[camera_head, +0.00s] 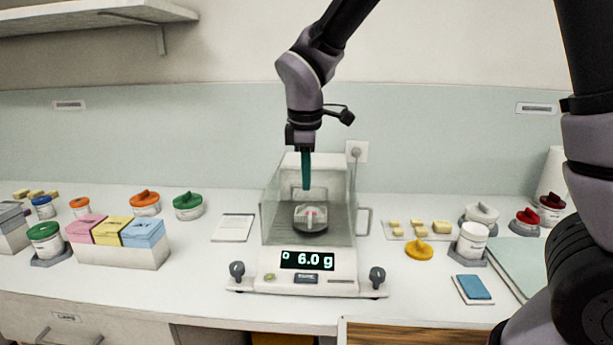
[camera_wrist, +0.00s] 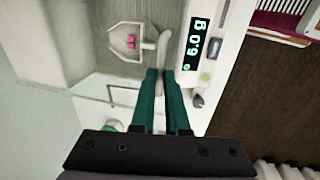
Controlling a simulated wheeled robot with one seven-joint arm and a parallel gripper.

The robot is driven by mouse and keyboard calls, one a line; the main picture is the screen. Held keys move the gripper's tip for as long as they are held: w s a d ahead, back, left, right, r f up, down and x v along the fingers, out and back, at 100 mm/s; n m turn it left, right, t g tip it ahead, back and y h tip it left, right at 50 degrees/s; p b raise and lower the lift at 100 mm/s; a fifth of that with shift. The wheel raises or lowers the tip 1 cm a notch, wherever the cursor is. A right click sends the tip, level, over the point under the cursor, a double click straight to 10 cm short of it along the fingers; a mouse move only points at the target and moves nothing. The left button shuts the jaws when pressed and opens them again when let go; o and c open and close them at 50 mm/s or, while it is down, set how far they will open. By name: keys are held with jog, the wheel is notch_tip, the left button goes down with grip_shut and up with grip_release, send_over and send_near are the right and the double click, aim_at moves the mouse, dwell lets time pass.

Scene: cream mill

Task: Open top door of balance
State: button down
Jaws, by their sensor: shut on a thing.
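The balance (camera_head: 306,262) stands on the bench in the middle, its display reading 6.0 g. Its clear chamber holds a dark round pan with a white weighing dish and a small pink piece (camera_wrist: 131,42). My gripper (camera_head: 306,186) points down over the chamber top from above. In the wrist view, its teal fingers (camera_wrist: 161,72) are close together at a pale handle (camera_wrist: 163,48), which appears to be the top door's. The fingers hide part of the grip. The clear door panel is hard to make out, so I cannot tell how far it is open.
A side handle (camera_head: 366,220) sticks out at the balance's right. Lidded jars stand on both sides. The wall is behind.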

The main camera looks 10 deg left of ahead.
jog(key=shift+w, duration=0.15)
dwell(0.4)
jog(key=w, duration=1.2)
jog(key=w+a, duration=0.1)
jog(key=w, duration=0.5)
jog(key=shift+w, duration=0.3)
jog(key=c, duration=0.9)
grip_release()
jog(key=shift+r, duration=0.15)
jog(key=r, duration=0.3)
jog(key=s+r, duration=0.1)
jog(key=r, duration=0.3)
jog(key=s+r, duration=0.1)
jog(key=r, duration=0.2)
jog(key=shift+s+r, duration=0.1)
jog(key=shift+r, duration=0.05)
